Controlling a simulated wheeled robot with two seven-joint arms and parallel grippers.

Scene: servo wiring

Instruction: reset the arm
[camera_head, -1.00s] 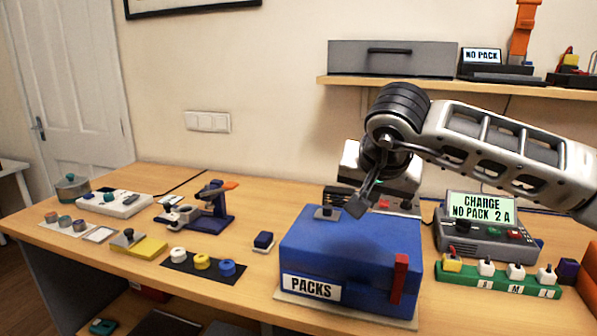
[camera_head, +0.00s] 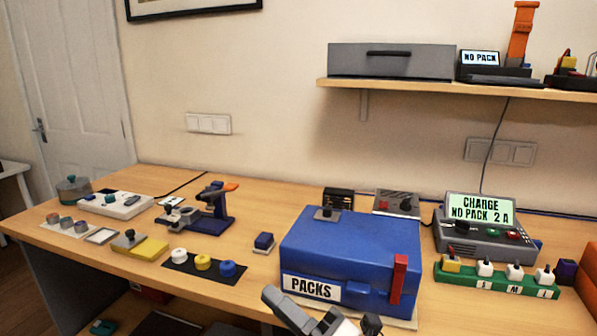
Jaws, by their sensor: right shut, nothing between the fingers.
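My right gripper (camera_head: 322,318) shows only in part at the bottom edge of the head view, in front of the blue PACKS box. It is shut and empty. The blue box (camera_head: 345,240) stands closed on the table, with a small dark handle on its lid, a red latch (camera_head: 399,278) on its front and a white PACKS label (camera_head: 311,287). My right gripper is apart from the lid handle. The rest of my right arm is out of the picture. My left gripper is not in view.
A charger (camera_head: 480,240) reading "CHARGE NO PACK 2 A" stands at right, behind a green strip of plugs (camera_head: 497,278). A dark mat (camera_head: 205,266) with white, yellow and blue spools lies left of the box. A shelf (camera_head: 440,90) hangs above.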

